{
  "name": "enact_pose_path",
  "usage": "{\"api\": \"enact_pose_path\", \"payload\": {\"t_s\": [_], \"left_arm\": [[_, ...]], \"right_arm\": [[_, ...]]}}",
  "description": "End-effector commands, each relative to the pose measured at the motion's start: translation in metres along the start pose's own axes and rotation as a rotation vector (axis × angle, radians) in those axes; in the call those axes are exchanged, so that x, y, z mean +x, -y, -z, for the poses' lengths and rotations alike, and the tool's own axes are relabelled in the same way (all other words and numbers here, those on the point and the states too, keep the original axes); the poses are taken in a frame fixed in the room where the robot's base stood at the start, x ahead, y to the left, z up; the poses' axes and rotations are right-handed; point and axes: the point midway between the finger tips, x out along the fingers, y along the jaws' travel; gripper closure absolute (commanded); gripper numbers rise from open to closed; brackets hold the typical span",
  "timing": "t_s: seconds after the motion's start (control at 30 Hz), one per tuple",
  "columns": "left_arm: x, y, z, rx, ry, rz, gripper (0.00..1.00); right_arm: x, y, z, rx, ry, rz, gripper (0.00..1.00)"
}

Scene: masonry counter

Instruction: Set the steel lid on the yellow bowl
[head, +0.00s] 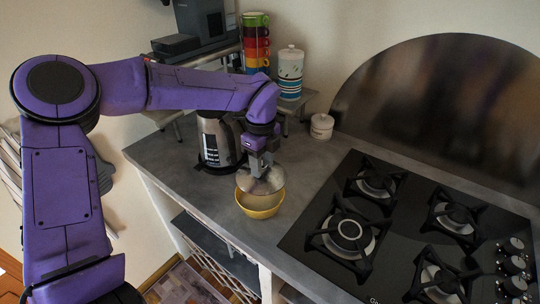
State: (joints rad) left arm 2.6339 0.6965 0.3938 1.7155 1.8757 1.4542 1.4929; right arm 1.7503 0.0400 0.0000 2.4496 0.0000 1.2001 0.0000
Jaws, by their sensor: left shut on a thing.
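The yellow bowl (259,207) stands upright on the grey counter, left of the hob. My left gripper (258,172) is above the back of the bowl, pointing down, and is shut on the steel lid (268,184). The lid looks tilted and sits over the back part of the bowl's opening. The front of the bowl's inside still shows below it. I cannot tell whether the lid touches the rim. The gripper hides part of the lid. My right gripper is not in view.
A steel kettle (214,141) stands close behind and left of the bowl. A black gas hob (400,232) is to the right. Stacked coloured cups (256,42), a striped canister (290,72) and a small white jar (322,126) stand at the back. Counter (310,172) between bowl and hob is clear.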

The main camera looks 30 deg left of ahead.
Motion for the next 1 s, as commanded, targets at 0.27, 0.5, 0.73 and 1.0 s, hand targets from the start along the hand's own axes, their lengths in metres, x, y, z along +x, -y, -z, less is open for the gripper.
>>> {"api": "enact_pose_path", "payload": {"t_s": [0.27, 0.5, 0.73, 1.0], "left_arm": [[0.024, 0.008, -0.001, 0.001, 0.001, -0.008, 1.00], [0.046, 0.009, -0.002, -0.002, 0.000, -0.010, 1.00], [0.055, 0.009, -0.002, -0.002, 0.000, -0.009, 1.00], [0.054, 0.009, -0.002, -0.002, 0.000, -0.009, 1.00]], "right_arm": [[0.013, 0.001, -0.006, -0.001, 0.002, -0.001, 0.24], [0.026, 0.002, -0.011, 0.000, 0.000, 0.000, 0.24], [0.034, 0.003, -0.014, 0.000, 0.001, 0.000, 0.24], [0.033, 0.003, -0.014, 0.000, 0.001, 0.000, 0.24]]}}
